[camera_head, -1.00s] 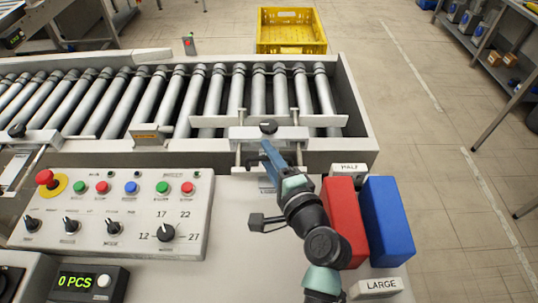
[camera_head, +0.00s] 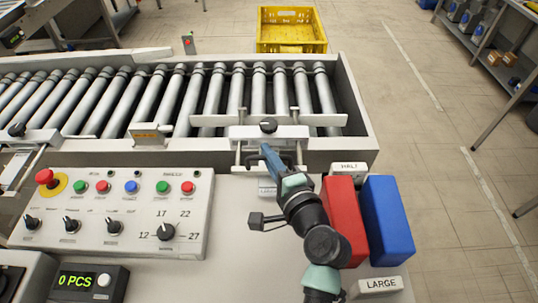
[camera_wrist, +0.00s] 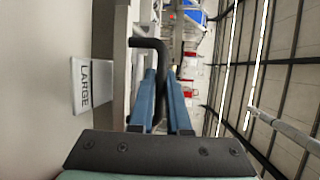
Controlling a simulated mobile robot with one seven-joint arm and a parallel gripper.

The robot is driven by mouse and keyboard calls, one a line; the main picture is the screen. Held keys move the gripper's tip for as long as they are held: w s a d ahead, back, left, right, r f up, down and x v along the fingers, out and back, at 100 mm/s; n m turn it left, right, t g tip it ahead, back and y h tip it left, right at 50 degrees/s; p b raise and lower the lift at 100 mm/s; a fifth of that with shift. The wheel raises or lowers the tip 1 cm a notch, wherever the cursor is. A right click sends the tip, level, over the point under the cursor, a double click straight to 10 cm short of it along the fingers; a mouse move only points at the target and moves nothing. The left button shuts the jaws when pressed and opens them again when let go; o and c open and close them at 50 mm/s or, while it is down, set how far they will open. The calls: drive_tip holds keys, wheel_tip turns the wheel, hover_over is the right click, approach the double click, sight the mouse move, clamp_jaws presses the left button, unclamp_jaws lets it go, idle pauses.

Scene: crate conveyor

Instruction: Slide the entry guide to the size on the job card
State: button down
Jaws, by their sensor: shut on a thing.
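The entry guide (camera_head: 215,121) is a pale bar lying across the rollers near the right end of the conveyor. A bracket with two rods and a black knob (camera_head: 268,125) sits at its near side. My gripper (camera_head: 266,149) is at the near side of this bracket, below the knob in the picture. In the wrist view, my blue fingers (camera_wrist: 166,78) are closed around a black bent handle (camera_wrist: 150,44); its lower part is partly hidden between them. I cannot pick out a readable job card.
A control panel (camera_head: 60,205) with buttons and a dial marked 12, 17, 22, 27 lies left. A red block (camera_head: 343,215) and a blue block (camera_head: 386,222) stand right of my arm. A LARGE sign (camera_head: 380,285) is in front. A yellow crate (camera_head: 291,47) stands beyond the conveyor.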

idle(0.9)
drive_tip(key=shift+w+b, duration=0.45)
drive_tip(key=shift+w, duration=1.2)
drive_tip(key=shift+r, duration=0.1)
drive_tip(key=c, duration=1.3)
unclamp_jaws()
drive_tip(key=o, duration=0.4)
drive_tip(key=shift+w, duration=0.1)
drive_tip(key=b+v, duration=0.1)
drive_tip(key=v, duration=1.2)
